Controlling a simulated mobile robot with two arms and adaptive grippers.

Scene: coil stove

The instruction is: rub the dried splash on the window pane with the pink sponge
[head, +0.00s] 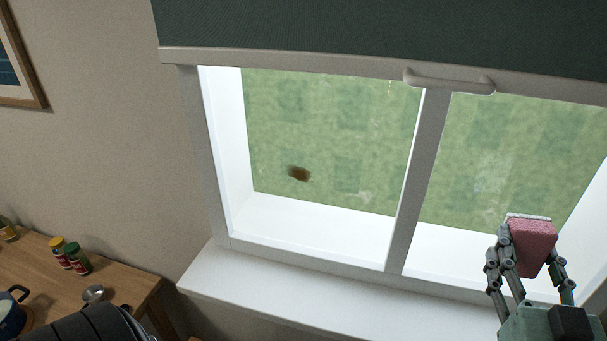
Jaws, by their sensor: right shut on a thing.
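The pink sponge (532,246) is held upright between the fingers of my right gripper (527,255), at the lower right of the head view. It has a pale strip along its top edge. The gripper is shut on it, in front of the right window pane (500,160). The dried splash (299,174) is a small brown spot on the left window pane (340,130), low and left of its middle. The sponge is well to the right of the splash and lower, apart from it. My left gripper does not show.
A dark blind (380,30) with a handle (449,81) covers the window's top. A mullion (417,180) stands between the panes. The white sill (300,285) is clear. At lower left, a wooden table (125,283) holds jars (76,257) and a blue pot (10,312).

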